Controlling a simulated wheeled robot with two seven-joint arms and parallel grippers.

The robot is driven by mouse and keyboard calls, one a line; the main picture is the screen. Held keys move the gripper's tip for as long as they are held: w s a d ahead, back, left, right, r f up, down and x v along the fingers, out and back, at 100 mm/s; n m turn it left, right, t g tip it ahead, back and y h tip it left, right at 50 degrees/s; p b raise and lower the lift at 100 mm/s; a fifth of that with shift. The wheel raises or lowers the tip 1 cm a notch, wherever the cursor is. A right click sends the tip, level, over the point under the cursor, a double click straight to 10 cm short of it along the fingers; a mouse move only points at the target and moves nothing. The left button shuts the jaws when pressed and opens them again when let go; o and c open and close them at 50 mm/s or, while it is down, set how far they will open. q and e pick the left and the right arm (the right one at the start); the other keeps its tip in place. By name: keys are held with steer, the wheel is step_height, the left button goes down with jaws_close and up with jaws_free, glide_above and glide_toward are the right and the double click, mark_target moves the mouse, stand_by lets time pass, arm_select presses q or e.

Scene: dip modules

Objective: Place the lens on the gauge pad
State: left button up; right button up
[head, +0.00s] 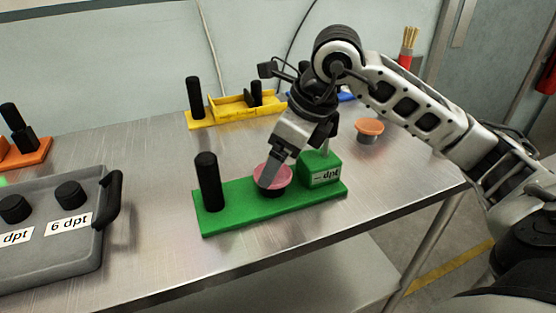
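A pink round lens (283,174) is at the middle of the green gauge module (236,211), over a dark round pad (274,191). The lens looks level and sits on or just above the pad; I cannot tell whether they touch. My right gripper (269,180) comes down from above, with its fingers at the lens and covering part of it. Whether the fingers are closed on the lens is hidden. A black post (208,182) stands at the module's left end, and a green box labelled "— dpt" (320,171) at its right end. My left gripper is not in view.
A grey tray (85,262) with black knobs and "dpt" labels stands front left. A yellow module (231,115) and a blue one (347,97) stand behind, an orange one (24,155) far left. An orange-topped grey piece (369,127) stands right. The table front is clear.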

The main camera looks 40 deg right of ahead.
steer(key=v, duration=1)
steer(key=shift+p, duration=0.3)
steer(key=shift+r, duration=0.1)
